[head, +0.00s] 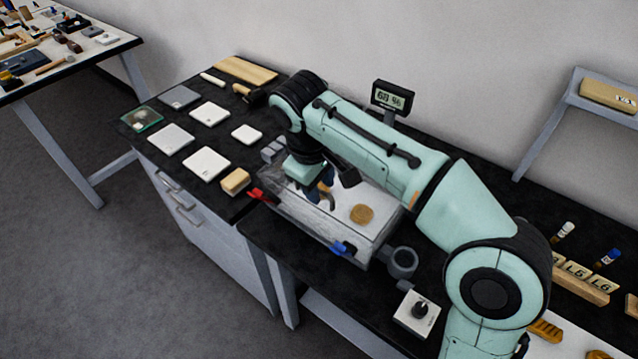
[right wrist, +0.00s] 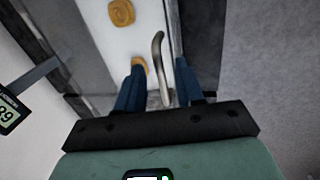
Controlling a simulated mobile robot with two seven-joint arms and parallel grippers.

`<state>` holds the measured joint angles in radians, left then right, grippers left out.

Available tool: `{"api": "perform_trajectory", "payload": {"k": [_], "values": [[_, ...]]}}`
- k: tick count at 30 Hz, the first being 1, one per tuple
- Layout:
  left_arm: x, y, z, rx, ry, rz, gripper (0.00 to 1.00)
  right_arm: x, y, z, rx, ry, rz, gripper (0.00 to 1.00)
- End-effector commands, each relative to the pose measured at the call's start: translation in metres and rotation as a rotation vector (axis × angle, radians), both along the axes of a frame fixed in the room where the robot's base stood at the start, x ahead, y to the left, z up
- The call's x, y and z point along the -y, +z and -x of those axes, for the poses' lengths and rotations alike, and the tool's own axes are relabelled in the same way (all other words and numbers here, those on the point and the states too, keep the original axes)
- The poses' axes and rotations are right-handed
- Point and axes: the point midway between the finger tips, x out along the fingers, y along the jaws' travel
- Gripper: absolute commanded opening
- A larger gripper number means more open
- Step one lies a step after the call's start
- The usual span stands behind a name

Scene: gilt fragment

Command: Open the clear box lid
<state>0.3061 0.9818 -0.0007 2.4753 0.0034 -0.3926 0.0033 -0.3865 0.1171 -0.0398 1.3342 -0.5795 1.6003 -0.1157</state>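The clear box (head: 292,213) stands on the dark bench under my right arm, with a pale floor and a round gold-brown piece (head: 361,214) inside. That piece type also shows in the right wrist view (right wrist: 121,12). A red clip (head: 258,194) and a blue clip (head: 341,248) sit at its front edge. The transparent lid is hard to make out. My right gripper (head: 327,188) is over the box, fingers apart. In the right wrist view a curved metal handle (right wrist: 158,55) lies between the fingers (right wrist: 158,85), with no clear contact. My left gripper is out of view.
White square tiles (head: 207,164) and a tan block (head: 235,181) lie left of the box. A digital display (head: 392,98) stands behind it. A grey cup (head: 402,262) and a knob box (head: 417,312) stand close on the right. Labelled blocks (head: 578,272) lie farther right.

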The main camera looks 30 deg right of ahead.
Motion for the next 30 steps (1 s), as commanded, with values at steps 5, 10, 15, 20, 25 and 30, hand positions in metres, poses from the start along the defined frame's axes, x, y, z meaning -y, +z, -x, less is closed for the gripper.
{"api": "perform_trajectory", "payload": {"k": [5,10,15,20,25,30], "values": [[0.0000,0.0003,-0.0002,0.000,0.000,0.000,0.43,0.0001,0.0004,0.0000,0.000,0.000,0.000,0.17],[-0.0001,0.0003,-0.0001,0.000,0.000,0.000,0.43,0.0001,0.0004,0.0001,0.000,0.000,0.000,0.00],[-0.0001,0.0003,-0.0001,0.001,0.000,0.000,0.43,0.0001,0.0004,0.0001,-0.001,0.000,0.000,0.00],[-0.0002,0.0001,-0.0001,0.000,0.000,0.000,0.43,-0.0001,0.0005,0.0001,-0.001,0.000,0.000,0.00],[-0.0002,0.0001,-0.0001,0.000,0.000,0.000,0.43,-0.0001,0.0005,0.0001,-0.001,0.000,0.000,0.00],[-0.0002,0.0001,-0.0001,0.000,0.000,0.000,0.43,-0.0001,0.0005,0.0001,-0.001,0.000,0.000,0.00]]}}
